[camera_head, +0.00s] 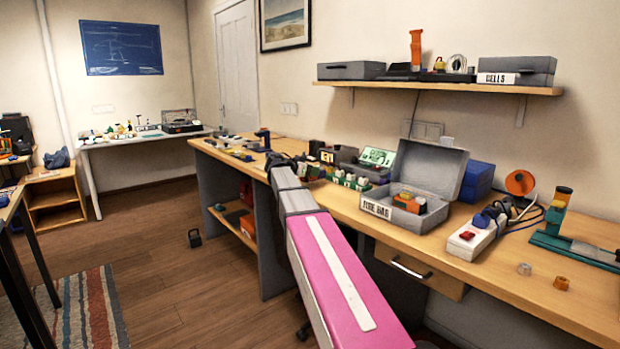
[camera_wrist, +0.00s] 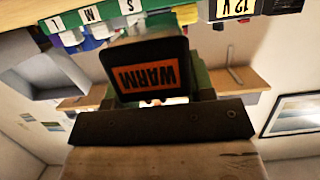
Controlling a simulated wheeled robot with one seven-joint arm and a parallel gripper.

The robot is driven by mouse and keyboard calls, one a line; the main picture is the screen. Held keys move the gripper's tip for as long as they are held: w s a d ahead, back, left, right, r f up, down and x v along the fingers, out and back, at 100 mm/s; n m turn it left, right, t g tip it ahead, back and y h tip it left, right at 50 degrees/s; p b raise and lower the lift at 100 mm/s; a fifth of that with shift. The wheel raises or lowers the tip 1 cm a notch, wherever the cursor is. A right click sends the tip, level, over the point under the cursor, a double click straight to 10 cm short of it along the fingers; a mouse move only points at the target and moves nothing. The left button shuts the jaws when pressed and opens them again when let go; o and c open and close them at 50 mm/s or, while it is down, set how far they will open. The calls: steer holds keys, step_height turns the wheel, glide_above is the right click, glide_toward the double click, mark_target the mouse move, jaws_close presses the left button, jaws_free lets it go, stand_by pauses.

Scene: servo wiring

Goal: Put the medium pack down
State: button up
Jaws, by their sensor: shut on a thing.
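A black block with an orange WARM label (camera_wrist: 147,76), seemingly the medium pack, fills the middle of the wrist view, its lettering upside down. My gripper (camera_wrist: 150,102) is shut on it; the fingertips are mostly hidden behind it. Dark green parts show just behind the block. In the head view my pink and grey arm reaches over the long workbench (camera_head: 345,205), and its far end hides the pack. Coloured pieces with white S, M and L tags (camera_wrist: 92,14) lie beyond the block at the top of the wrist view.
A yellow-labelled dark box (camera_head: 327,157) and a row of small coloured parts (camera_head: 347,180) stand beside my arm. An open grey FUSE BAG case (camera_head: 440,170) and a white power strip (camera_head: 474,237) are further right. A wall shelf (camera_head: 440,87) hangs above.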

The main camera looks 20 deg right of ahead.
steer(key=shift+f, duration=1.35)
steer(key=o, duration=1.2)
steer(key=shift+f, duration=0.1)
